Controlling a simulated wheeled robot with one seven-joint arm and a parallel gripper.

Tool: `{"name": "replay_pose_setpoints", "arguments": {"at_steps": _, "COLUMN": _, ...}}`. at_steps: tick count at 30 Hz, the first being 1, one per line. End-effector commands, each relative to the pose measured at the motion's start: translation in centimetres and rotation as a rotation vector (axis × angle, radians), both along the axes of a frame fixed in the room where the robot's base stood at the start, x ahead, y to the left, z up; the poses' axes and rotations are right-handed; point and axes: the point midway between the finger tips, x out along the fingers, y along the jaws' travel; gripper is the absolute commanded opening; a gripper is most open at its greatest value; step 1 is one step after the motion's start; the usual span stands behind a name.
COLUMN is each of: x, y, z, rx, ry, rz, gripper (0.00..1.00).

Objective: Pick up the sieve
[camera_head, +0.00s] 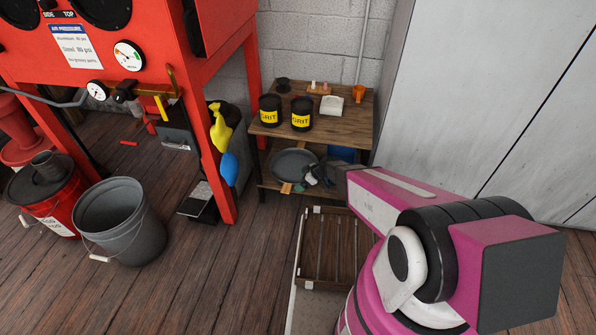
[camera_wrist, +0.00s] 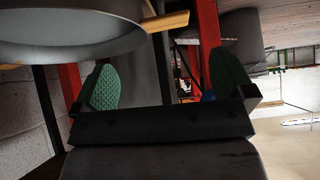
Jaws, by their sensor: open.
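The sieve (camera_head: 291,163), a round grey pan with wooden handle pieces, is on the lower shelf of the small wooden shelf unit. My gripper (camera_head: 307,181) is at the shelf, just right of and in front of the sieve's handle side. In the wrist view the sieve (camera_wrist: 70,45) fills the upper left, with its wooden handle (camera_wrist: 165,21) reaching right above my gripper (camera_wrist: 165,82). The two green-padded fingers stand wide apart with nothing between them. The sieve appears apart from the fingers. My wrist hides part of the shelf.
The shelf unit's top (camera_head: 330,126) holds two black grit cans (camera_head: 269,111), (camera_head: 301,114) and a white container (camera_head: 332,106). A blue bin (camera_head: 342,154) is right of the sieve. The red cabinet's leg (camera_head: 212,165) stands left; a grey bucket (camera_head: 125,225) is on the floor.

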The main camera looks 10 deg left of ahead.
Motion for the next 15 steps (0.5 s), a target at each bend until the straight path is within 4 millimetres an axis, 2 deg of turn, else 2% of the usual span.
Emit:
{"name": "replay_pose_setpoints", "arguments": {"at_steps": 7, "x": 0.4, "y": 0.8, "z": -0.9, "rx": 0.014, "ry": -0.031, "rz": 0.023, "gripper": 1.0}}
{"name": "replay_pose_setpoints", "arguments": {"at_steps": 15, "x": 0.7, "y": 3.5, "z": -3.6, "rx": 0.014, "ry": -0.031, "rz": 0.02, "gripper": 1.0}}
